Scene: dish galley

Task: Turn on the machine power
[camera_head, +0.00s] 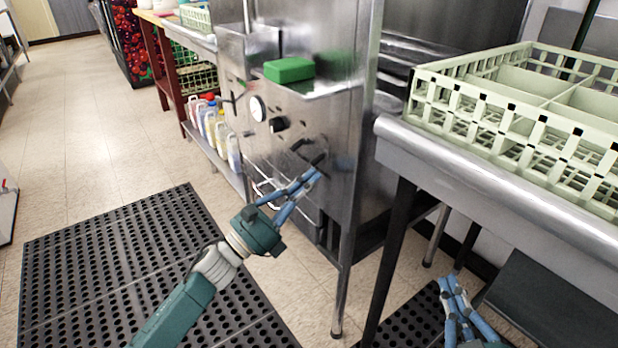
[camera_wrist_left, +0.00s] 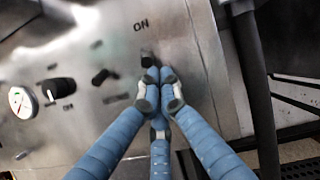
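The dish machine (camera_head: 300,110) has a steel front panel, also filling much of the left wrist view (camera_wrist_left: 110,80). A small black power switch (camera_wrist_left: 148,58) sits just below the printed word ON in the left wrist view. My left gripper (camera_head: 313,174) reaches the lower right of the panel in the head view. In the wrist view its blue fingers (camera_wrist_left: 158,78) converge with the tips together just below the switch; I cannot tell whether they touch it. It holds nothing visible. My right gripper (camera_head: 449,283) is low at the bottom right, its fingertips close together, empty.
A round gauge (camera_head: 257,108) and a black knob (camera_head: 279,124) are on the panel, with a green block (camera_head: 289,69) above. A steel counter (camera_head: 480,180) with a pale green dish rack (camera_head: 500,110) stands to the right. Black mats (camera_head: 110,270) cover the floor.

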